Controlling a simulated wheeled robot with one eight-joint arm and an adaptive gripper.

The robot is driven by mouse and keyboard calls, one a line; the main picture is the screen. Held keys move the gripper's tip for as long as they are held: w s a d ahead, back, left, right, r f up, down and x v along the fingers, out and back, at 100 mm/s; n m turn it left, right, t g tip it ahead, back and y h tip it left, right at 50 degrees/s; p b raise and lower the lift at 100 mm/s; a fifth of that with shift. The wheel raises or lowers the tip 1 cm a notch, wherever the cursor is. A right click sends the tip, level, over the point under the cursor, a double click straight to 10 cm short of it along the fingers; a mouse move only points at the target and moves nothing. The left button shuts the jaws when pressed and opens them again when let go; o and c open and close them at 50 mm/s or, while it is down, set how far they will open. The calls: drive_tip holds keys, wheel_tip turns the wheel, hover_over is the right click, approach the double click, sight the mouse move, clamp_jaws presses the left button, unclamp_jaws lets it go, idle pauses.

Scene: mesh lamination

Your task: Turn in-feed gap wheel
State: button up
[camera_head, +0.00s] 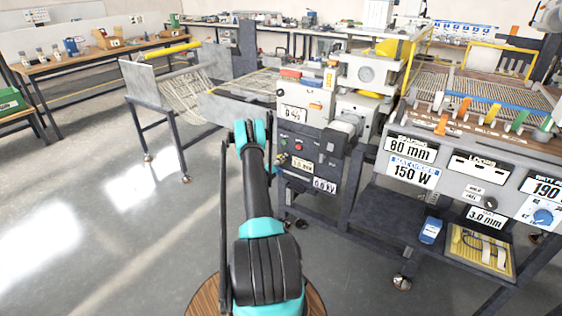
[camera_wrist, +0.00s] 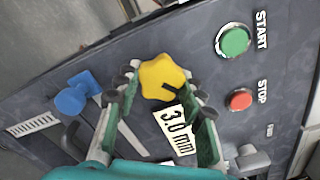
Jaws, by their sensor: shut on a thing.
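The gap wheel, a yellow lobed knob (camera_wrist: 163,76), sits on a dark control panel in the wrist view. A "3.0 mm" label (camera_wrist: 177,131) is just below it, partly covered by a finger. My gripper (camera_wrist: 160,88) has its green-padded fingers on either side of the yellow knob and is shut on it. In the head view my arm reaches to the panel (camera_head: 317,150) of the laminating machine, and the fingers are hard to make out there.
A green START button (camera_wrist: 234,40) and a red STOP button (camera_wrist: 240,100) sit right of the knob. A second machine with an "80 mm" label (camera_head: 410,150) stands at the right. The floor at the left is clear.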

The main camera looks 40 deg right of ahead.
sight(284, 142)
drive_tip(key=o, duration=1.2)
drive_tip(key=shift+c, duration=0.2)
wheel_tip(284, 142, up, 8)
drive_tip(key=shift+s+r, duration=0.1)
drive_tip(key=shift+r, duration=0.9)
